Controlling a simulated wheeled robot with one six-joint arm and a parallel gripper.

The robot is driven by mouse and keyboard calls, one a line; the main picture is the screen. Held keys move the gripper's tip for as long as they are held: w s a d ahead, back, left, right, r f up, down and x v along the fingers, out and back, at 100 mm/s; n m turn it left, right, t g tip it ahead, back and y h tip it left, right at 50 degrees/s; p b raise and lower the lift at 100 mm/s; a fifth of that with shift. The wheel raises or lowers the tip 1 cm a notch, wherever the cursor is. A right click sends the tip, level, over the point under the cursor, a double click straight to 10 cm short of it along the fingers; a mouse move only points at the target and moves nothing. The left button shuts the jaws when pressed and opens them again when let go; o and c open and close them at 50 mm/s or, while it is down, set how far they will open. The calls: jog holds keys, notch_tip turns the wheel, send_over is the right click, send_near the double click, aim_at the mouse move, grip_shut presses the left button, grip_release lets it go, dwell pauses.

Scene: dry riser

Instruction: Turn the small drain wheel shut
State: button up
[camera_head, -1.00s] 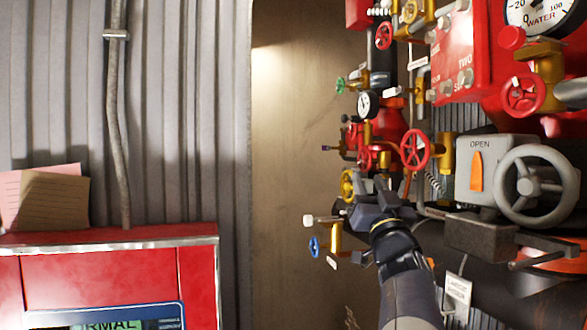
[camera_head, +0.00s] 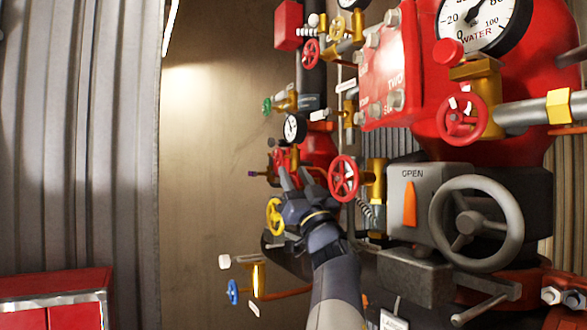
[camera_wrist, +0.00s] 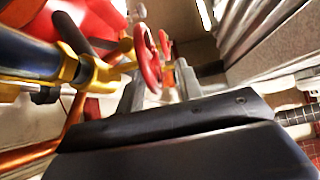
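Several small handwheels show on the pipework, and I cannot tell for sure which one is the drain wheel. A red wheel (camera_head: 343,178) is just right of my gripper (camera_head: 296,174). A yellow wheel (camera_head: 274,216) is at its lower left, and a blue wheel (camera_head: 232,291) is lower on a brass valve. My gripper is open, with its fingers pointing up and away; it partly hides red parts behind it. In the wrist view, a red wheel (camera_wrist: 148,58) appears between and beyond the two separated fingers (camera_wrist: 158,92), with another red wheel behind it. Contact is not visible.
A grey box marked OPEN with a large grey handwheel (camera_head: 476,223) stands right of my arm. A water gauge (camera_head: 484,20) and red wheel (camera_head: 463,118) are above it. A green wheel (camera_head: 267,105) is further back. Bare wall (camera_head: 205,170) lies left.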

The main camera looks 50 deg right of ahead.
jog(key=shift+w+d+r, duration=0.15)
jog(key=shift+w+r, duration=0.25)
grip_shut()
